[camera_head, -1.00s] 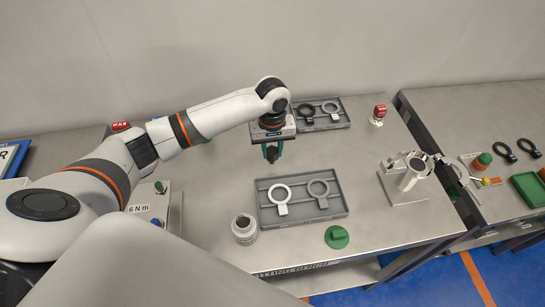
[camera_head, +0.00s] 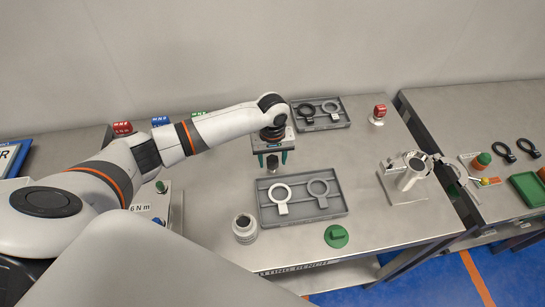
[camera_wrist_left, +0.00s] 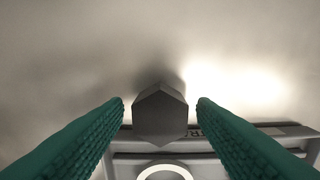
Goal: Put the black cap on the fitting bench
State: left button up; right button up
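The black cap (camera_head: 272,162), a small dark piece, is on the fitting bench (camera_head: 385,233) or just above it, behind the front grey tray. In the left wrist view the cap (camera_wrist_left: 160,113) looks dark grey and six-sided. My left gripper (camera_head: 272,157) is above it with its green fingers spread on either side. The left wrist view shows a gap between each finger and the cap, so the gripper (camera_wrist_left: 160,105) is open around it, not touching. My right gripper is out of view.
A grey tray (camera_head: 263,222) with a white and a grey ring stands in front, another tray (camera_head: 345,124) at the back. A silver jar (camera_head: 244,229), a green knob (camera_head: 336,236), a metal fixture (camera_head: 408,172) and a red piece (camera_head: 378,114) surround free bench.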

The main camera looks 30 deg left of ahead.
aim_at(273, 160)
pick_arm(q)
jog(key=shift+r, duration=0.1)
notch_tip(273, 160, up, 12)
jog(key=b, duration=0.1)
dwell(0.4)
dwell(0.5)
